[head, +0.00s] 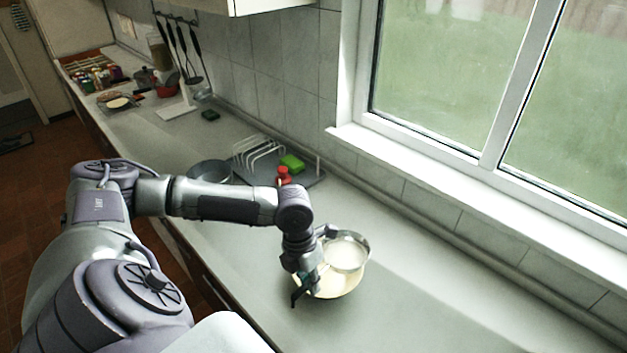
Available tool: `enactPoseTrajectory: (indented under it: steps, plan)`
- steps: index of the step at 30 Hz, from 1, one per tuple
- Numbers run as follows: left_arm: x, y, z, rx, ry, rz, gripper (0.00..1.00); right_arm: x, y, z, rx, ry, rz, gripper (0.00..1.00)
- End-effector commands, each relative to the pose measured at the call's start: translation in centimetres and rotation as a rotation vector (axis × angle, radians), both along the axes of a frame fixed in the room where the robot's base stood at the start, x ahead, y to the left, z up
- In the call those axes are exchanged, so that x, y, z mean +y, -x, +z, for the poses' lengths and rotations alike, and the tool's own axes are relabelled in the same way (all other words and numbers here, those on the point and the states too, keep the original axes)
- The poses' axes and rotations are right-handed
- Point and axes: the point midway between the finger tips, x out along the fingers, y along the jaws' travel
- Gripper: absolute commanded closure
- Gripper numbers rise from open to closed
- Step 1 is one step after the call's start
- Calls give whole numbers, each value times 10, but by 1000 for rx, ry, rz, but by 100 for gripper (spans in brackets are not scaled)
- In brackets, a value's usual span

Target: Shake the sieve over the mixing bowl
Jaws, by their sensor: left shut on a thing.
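The cream mixing bowl (347,286) stands on the counter right of the middle of the head view. The round sieve (348,254) with a metal rim is over the bowl, and pale stuff shows inside it. I cannot tell whether the sieve touches the bowl's rim. My left gripper (307,287) is at the left side of the bowl, shut on the sieve; the grip itself is mostly hidden by my wrist. My right gripper is out of view.
A dish rack (258,156), a green sponge (292,163) and a red-topped item (283,174) are behind my arm. A grey basin (209,171) is left of them. Utensils hang on the tiled wall. The counter right of the bowl is clear, under the window.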

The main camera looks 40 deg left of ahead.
Motion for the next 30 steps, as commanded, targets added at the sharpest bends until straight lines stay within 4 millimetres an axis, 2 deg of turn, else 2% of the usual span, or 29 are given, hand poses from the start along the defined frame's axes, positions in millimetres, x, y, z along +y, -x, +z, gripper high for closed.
enactPoseTrajectory:
  steps: [30]
  plan:
    - [35, 4, 1, -1, 0, 0, 100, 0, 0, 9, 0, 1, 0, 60]
